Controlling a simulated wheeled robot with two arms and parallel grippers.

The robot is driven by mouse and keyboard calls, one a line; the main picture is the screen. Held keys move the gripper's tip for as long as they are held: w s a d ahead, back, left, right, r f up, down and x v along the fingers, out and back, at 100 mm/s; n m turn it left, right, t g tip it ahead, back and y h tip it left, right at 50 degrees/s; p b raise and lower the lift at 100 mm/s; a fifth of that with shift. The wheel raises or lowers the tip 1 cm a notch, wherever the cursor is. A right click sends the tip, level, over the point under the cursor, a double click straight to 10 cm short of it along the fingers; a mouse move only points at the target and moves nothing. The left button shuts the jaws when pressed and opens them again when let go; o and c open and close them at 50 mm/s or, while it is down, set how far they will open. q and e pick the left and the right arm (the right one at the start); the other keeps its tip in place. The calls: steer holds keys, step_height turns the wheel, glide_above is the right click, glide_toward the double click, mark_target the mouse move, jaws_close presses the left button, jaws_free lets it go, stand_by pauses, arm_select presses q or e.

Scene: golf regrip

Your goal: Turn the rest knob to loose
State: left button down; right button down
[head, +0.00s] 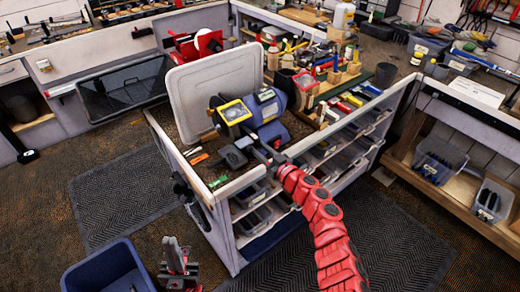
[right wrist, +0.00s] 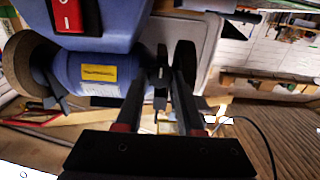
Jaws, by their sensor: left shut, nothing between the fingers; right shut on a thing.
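A blue bench grinder (head: 268,104) with a yellow-framed shield (head: 235,112) stands on the workbench. In the right wrist view the grinder body (right wrist: 95,45) is close, with a red switch (right wrist: 75,14). My right gripper (head: 262,150) reaches in beside the grinder's front. In the right wrist view its fingers (right wrist: 160,82) are closed on a small dark part, which appears to be the rest knob (right wrist: 162,66); the fingers hide much of it. I cannot tell how far it is turned. My left gripper (head: 173,246) is shut and empty, low at the bench's front left.
A pale upright panel (head: 215,82) stands behind the grinder. Tools and bottles crowd the bench's right side. Drawers with bins (head: 250,195) lie below. A blue bin (head: 108,270) stands on the floor near my left gripper. The dark floor mat (head: 125,195) is clear.

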steer(key=n+b, duration=0.1)
steer(key=n, duration=0.3)
steer(key=shift+a+f, duration=0.1)
steer(key=shift+n, duration=0.9)
steer(key=c, duration=0.6)
jaws_free()
steer(key=shift+o, duration=0.2)
